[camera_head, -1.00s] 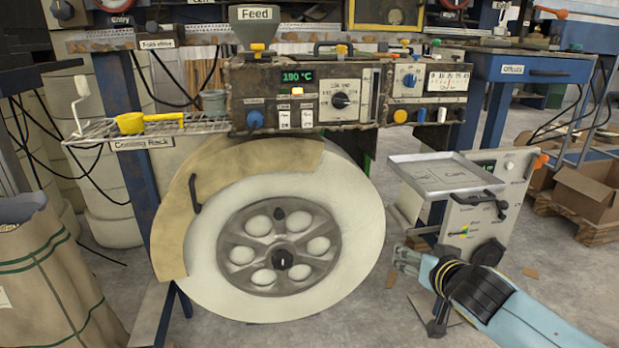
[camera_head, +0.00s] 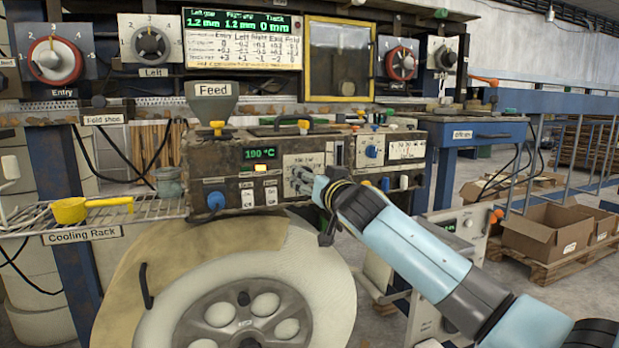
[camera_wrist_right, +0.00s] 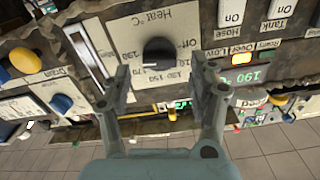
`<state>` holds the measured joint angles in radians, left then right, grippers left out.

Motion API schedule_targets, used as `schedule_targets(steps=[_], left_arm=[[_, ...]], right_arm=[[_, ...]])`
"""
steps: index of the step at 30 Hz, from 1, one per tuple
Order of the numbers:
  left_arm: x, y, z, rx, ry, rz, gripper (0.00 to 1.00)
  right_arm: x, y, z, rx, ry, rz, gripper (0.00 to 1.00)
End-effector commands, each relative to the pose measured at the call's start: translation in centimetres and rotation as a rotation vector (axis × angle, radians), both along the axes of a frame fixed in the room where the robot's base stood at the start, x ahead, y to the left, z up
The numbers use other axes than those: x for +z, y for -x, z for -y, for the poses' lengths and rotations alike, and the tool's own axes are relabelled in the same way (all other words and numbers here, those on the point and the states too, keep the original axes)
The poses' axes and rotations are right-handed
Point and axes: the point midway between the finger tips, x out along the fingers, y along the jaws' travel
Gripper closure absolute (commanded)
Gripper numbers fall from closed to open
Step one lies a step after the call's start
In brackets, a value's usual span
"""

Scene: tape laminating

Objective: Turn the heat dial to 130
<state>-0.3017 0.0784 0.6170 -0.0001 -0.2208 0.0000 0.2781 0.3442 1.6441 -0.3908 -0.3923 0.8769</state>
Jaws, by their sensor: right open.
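The heat dial (camera_wrist_right: 158,52) is a black knob on a white plate marked "Heat °C", upside down in the right wrist view, with a small white mark at its lower edge. In the head view my right gripper covers the knob, and part of the heat plate (camera_head: 310,160) shows. My right gripper (camera_wrist_right: 164,75) is open, its fingers on either side of the knob with gaps; I cannot tell whether it touches. It also shows in the head view (camera_head: 304,181). The green display (camera_head: 261,154) appears to read 190 °C. My left gripper is out of view.
The feed funnel (camera_head: 213,101) stands above. A large pale wheel (camera_head: 330,290) is below, and the cooling rack (camera_head: 30,222) holds a yellow scoop (camera_head: 68,210).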

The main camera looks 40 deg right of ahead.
Motion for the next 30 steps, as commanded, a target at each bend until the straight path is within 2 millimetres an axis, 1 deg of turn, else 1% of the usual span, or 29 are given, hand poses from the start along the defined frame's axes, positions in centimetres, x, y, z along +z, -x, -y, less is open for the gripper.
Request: schedule_targets(steps=[1, 5, 13, 14, 26, 27, 30], left_arm=[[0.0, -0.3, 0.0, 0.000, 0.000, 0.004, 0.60], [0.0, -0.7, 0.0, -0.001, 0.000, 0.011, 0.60], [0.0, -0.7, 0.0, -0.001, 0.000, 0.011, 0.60], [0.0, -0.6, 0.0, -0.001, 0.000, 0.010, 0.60], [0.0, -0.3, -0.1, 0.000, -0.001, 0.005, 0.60], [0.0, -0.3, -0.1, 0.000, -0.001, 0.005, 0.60], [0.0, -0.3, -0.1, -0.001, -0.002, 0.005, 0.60]], right_arm=[[0.0, -0.6, 0.1, -0.001, -0.001, 0.000, 0.40], [0.0, -1.5, 0.3, 0.000, -0.001, 0.000, 0.40], [-0.1, -1.6, 0.4, 0.000, 0.000, -0.001, 0.40], [-0.1, -1.6, 0.4, 0.000, 0.000, -0.001, 0.41], [-0.1, -1.6, 0.4, 0.000, 0.000, -0.001, 0.93], [-0.1, -1.6, 0.4, 0.000, 0.000, -0.001, 0.95], [-0.1, -1.6, 0.4, 0.000, 0.003, -0.002, 0.95]])
